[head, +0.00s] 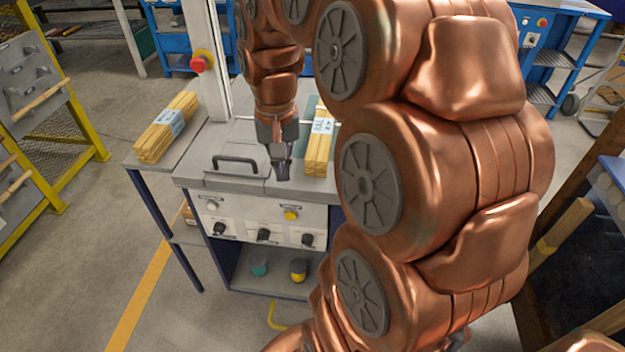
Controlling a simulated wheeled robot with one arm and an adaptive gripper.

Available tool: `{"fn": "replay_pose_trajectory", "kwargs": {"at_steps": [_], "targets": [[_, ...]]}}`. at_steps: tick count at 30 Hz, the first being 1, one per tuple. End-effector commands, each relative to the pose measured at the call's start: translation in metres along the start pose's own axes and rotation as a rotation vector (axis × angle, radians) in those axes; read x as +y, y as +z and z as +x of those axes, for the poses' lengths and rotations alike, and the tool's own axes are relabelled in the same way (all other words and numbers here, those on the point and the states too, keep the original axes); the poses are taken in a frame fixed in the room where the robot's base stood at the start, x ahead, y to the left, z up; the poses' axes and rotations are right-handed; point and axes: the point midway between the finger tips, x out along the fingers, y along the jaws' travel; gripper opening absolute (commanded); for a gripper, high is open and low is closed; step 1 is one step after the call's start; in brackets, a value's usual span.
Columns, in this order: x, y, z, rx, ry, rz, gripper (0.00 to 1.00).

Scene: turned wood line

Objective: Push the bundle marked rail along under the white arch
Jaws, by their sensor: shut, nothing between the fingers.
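One bundle of light wood sticks (318,155) with a pale paper band lies on the grey machine top, just right of my gripper. A second banded bundle (153,143) lies on the side table at the left. A white upright (206,65), seemingly part of the white arch, stands behind the machine top; the rest is hidden by my arm or out of frame. My gripper (282,170) is shut and empty, pointing down low over the machine top, apparently apart from the bundle.
A black handle (235,160) rises from the machine top left of my gripper. A red stop button (201,62) sits on the white upright. The front panel (262,218) has several knobs. A yellow rack (75,125) stands far left. My arm hides much of the right side.

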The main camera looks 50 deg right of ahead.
Motion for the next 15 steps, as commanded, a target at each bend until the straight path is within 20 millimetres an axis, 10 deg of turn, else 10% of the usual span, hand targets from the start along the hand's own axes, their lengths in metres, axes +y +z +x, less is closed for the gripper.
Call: {"fn": "replay_pose_trajectory", "kwargs": {"at_steps": [6, 15], "targets": [[0.049, -0.058, 0.015, 0.026, -0.014, 0.228, 0.00], [0.067, -0.072, 0.022, 0.035, -0.016, 0.301, 0.00]]}}
